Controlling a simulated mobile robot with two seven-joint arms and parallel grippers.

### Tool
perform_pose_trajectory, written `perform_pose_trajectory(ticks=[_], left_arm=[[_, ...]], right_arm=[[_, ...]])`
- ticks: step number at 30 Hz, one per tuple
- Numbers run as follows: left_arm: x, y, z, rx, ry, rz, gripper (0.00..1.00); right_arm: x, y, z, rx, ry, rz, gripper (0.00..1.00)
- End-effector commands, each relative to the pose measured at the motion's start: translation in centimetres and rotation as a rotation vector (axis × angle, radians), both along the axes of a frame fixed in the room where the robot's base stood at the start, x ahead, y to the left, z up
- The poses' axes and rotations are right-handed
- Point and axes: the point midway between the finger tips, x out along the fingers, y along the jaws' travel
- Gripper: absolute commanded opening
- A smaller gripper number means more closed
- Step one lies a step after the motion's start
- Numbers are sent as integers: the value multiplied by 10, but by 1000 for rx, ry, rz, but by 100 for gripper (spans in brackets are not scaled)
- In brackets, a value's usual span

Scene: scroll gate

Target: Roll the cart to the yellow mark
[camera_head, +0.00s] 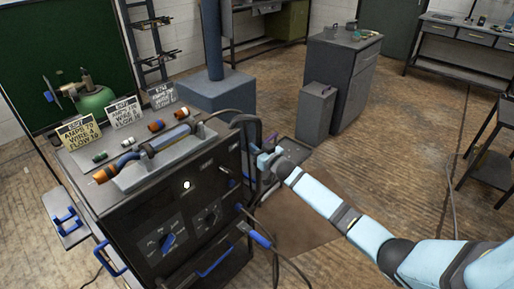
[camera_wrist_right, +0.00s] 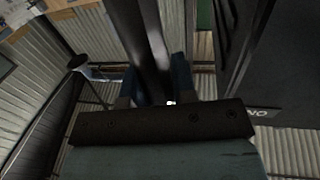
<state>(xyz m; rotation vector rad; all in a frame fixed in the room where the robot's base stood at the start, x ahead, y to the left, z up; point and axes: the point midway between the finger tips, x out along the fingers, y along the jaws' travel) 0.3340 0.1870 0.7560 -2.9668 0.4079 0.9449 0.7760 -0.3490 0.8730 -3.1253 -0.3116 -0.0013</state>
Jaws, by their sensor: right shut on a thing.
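The cart (camera_head: 150,215) is a dark cabinet with dials, sockets and a grey top, standing at the left of the head view. My right gripper (camera_head: 264,160) reaches its right side and is shut on a dark bar, which looks like the cart's handle. In the right wrist view the dark bar (camera_wrist_right: 150,45) runs up between the fingers of my right gripper (camera_wrist_right: 155,92). The exact contact is partly hidden. My left gripper is not in view. No yellow mark shows in either view.
A grey cabinet (camera_head: 342,80) and a grey bin (camera_head: 316,112) stand behind. A workbench (camera_head: 460,35) is at back right. Wooden floor (camera_head: 400,165) is open at centre right.

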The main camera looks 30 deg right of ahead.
Motion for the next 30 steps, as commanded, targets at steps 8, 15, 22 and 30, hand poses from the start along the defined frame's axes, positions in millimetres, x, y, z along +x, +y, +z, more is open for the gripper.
perform_pose_trajectory(ticks=[8, 15, 22, 30], left_arm=[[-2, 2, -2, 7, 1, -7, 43], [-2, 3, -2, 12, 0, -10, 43], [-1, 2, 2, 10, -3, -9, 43], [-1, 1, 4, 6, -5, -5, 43]], right_arm=[[0, -1, -1, 0, 2, -2, 51], [-4, -2, 0, -1, 1, -2, 51], [-41, -9, -1, -1, 3, -2, 51], [-101, -21, -1, -1, 4, -2, 51]])
